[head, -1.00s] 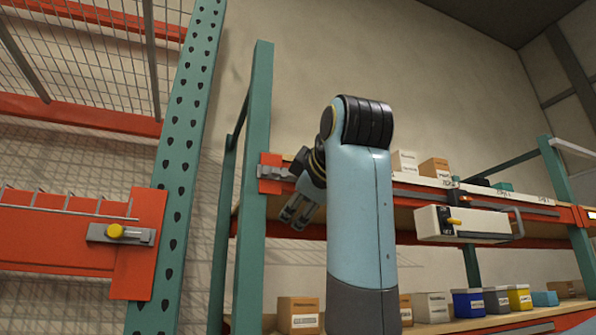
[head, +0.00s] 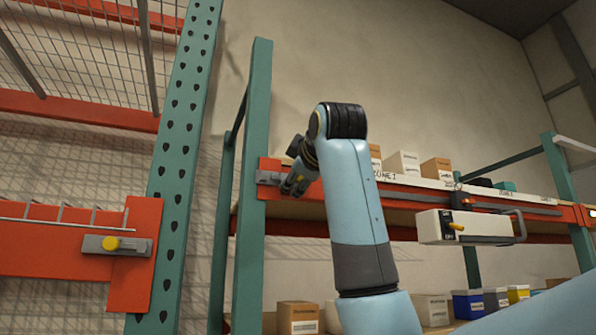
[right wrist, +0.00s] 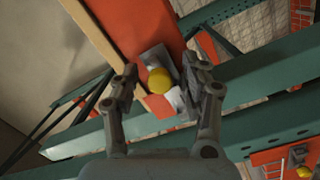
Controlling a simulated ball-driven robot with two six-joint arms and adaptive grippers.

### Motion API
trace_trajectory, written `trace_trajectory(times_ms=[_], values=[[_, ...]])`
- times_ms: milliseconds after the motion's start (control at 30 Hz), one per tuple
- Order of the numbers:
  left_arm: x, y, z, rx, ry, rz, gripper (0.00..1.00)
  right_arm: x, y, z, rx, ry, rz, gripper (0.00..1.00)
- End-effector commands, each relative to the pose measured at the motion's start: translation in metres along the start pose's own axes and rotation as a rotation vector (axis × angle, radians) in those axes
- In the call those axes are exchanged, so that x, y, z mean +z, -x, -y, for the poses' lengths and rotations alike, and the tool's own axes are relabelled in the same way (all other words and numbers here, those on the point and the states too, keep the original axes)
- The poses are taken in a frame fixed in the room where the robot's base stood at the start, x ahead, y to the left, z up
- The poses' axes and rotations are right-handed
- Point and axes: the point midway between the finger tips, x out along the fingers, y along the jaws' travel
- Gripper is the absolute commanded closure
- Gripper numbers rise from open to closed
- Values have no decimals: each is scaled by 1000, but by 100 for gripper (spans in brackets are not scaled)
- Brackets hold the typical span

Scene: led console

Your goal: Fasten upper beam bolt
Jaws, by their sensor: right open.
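A bolt with a yellow knob (right wrist: 159,81) sits on a grey metal latch plate (right wrist: 156,58) at the end of an orange beam (right wrist: 138,25). In the head view this latch plate (head: 268,177) is at the beam's left end, against the teal upright (head: 254,130); its knob cannot be made out there. My right gripper (head: 286,190) is close by, just right of the plate. In the right wrist view the right gripper (right wrist: 162,76) is open, with a finger on either side of the knob. Contact cannot be told. My left gripper is out of view.
A nearer orange beam with a yellow-knobbed latch (head: 112,244) meets a perforated teal upright (head: 178,150) at left. A white box tool with a handle (head: 465,227) hangs on the rack at right. Boxes (head: 403,163) stand on the shelves.

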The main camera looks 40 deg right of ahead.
Motion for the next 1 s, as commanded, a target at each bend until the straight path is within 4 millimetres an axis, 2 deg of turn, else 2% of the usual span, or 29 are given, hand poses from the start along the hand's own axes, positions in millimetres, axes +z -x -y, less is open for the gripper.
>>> trace_trajectory(times_ms=[300, 633, 1000], values=[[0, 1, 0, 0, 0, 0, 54, 0, -3, 1, -1, 0, 0, 56], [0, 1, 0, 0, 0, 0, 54, 0, -3, 0, 2, 0, 0, 99], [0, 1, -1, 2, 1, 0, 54, -1, -2, -2, 8, -3, -3, 100]])
